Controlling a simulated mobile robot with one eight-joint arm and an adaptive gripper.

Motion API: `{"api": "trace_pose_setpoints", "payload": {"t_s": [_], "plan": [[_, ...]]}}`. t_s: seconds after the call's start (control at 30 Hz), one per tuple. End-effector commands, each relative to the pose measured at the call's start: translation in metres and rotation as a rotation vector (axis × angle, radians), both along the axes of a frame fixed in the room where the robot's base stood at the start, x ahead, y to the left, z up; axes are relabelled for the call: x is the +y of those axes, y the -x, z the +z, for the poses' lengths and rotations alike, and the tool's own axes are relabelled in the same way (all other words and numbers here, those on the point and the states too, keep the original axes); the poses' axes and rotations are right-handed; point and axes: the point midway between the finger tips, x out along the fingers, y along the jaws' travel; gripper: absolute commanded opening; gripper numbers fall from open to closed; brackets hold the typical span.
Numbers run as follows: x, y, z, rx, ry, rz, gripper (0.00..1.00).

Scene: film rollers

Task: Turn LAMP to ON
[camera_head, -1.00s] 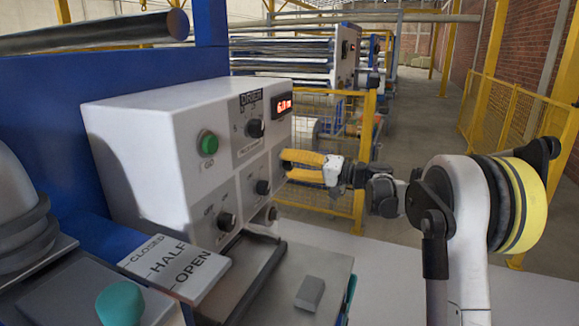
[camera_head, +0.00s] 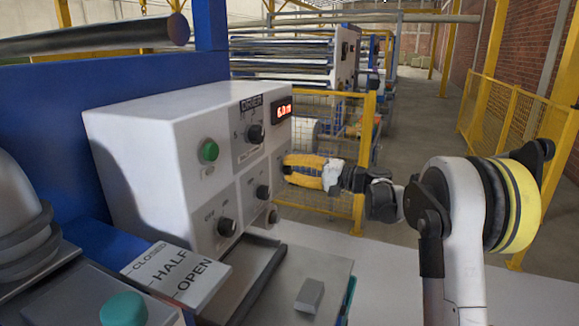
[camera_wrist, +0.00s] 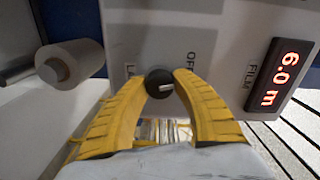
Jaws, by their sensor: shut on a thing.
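The LAMP knob (camera_wrist: 158,83) is a round black dial with a white mark, on the white control panel (camera_wrist: 225,30). In the wrist view the mark lies roughly left to right across the dial. An OFF label shows above right of it and a partly covered label starting "LA" at its left. My gripper (camera_wrist: 159,79) has yellow ribbed fingers shut on the knob, one on each side. In the head view my gripper (camera_head: 288,168) is at the panel's right edge and hides the knob. No ON label can be made out.
A red display (camera_wrist: 282,76) reads 6.0 m. Other panel controls include a green button (camera_head: 209,151) and black knobs, such as the DRIER knob (camera_head: 255,134). A tray (camera_head: 310,268) stands in front below. A white roll (camera_wrist: 70,62) lies left in the wrist view.

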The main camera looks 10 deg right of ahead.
Motion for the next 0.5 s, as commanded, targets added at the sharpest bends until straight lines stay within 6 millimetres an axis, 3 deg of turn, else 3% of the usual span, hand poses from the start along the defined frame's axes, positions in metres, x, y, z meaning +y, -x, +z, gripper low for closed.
{"api": "trace_pose_setpoints", "payload": {"t_s": [0.5], "plan": [[0.0001, -0.0001, 0.0003, 0.385, -0.281, 0.0, 0.01]]}}
